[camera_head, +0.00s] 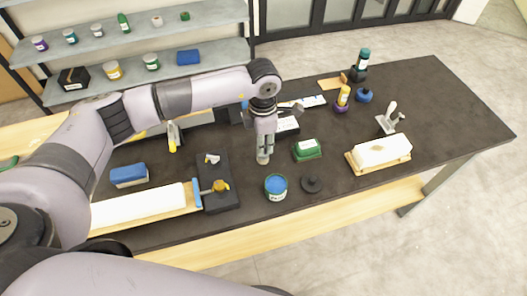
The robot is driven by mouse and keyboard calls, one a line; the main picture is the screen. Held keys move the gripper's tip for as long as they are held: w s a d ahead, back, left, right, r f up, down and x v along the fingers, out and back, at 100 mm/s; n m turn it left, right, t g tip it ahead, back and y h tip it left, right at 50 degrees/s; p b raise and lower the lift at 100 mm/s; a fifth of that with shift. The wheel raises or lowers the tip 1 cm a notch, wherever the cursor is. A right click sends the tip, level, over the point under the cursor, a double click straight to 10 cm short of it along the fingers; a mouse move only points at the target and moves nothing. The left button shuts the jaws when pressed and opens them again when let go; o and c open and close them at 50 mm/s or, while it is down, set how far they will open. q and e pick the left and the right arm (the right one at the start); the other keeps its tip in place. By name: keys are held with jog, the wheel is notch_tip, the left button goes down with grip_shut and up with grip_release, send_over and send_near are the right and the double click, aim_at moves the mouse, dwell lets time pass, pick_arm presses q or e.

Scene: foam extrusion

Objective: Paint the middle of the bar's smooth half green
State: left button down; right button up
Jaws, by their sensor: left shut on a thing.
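A shorter white bar (382,150) lies on a board at the right; I cannot tell which surface is smooth. My left gripper (264,154) points down over the middle of the table, shut on a small pale thing mostly hidden by its fingers. An open can of blue paint (276,186) stands just in front of it. My right gripper is not in view.
A dark round lid (312,184) lies right of the can. A blue block (128,175) sits behind the long bar. Bottles (343,97) stand at the back right. Shelves (140,65) hold several cans. The table's right end is clear.

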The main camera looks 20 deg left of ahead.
pick_arm(q)
jog(key=shift+r+p, duration=1.3)
jog(key=shift+r, duration=1.4)
